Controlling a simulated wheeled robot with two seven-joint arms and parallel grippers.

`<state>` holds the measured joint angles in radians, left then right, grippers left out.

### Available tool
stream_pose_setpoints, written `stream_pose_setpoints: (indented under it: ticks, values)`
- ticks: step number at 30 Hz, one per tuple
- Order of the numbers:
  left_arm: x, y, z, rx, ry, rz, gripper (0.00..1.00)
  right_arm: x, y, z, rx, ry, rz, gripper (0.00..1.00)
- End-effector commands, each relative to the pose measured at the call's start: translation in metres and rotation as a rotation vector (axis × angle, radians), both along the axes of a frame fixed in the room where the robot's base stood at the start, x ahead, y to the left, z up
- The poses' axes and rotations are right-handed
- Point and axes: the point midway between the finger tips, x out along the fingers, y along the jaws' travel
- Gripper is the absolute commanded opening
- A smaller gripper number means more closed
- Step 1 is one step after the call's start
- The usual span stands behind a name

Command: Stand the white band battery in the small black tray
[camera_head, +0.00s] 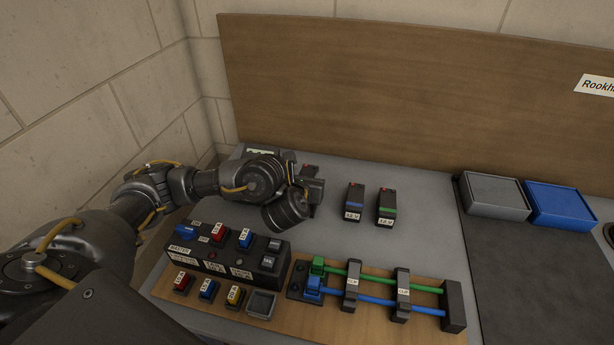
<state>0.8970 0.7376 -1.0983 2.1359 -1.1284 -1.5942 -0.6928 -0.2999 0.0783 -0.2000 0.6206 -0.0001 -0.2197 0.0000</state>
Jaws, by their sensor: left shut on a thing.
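My left gripper (308,192) is at the back left of the grey bench, shut on a dark battery (310,171) with a red terminal on top. The gripper and wrist hide most of this battery, and I cannot make out its band colour. A blue band battery (354,203) and a green band battery (386,208) stand upright to its right, apart from the gripper. The small black tray (261,304) is empty. It sits on the wooden board at the front, right of the small coloured blocks. My right gripper is out of view.
A black switch box (228,258) stands between my left arm and the small tray. Right of the tray is a rack with green and blue tubes in clips (352,288). A grey box (494,196) and a blue box (560,206) are at the back right.

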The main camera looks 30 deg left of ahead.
Motion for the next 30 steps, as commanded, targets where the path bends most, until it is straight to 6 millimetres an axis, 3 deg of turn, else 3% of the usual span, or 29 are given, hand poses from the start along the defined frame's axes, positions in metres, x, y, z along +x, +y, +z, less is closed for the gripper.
stream_pose_setpoints:
  ticks: [1, 7, 30]
  values:
    - [0.0, 0.0, -0.009, 0.0, -0.003, 0.001, 0.0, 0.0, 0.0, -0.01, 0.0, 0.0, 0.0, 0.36]
    - [0.0, 0.001, -0.023, -0.001, -0.003, 0.002, 0.0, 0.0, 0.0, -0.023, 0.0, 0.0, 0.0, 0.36]
    - [-0.001, 0.0, -0.023, 0.0, -0.003, 0.003, 0.0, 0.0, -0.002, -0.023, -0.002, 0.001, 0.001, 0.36]
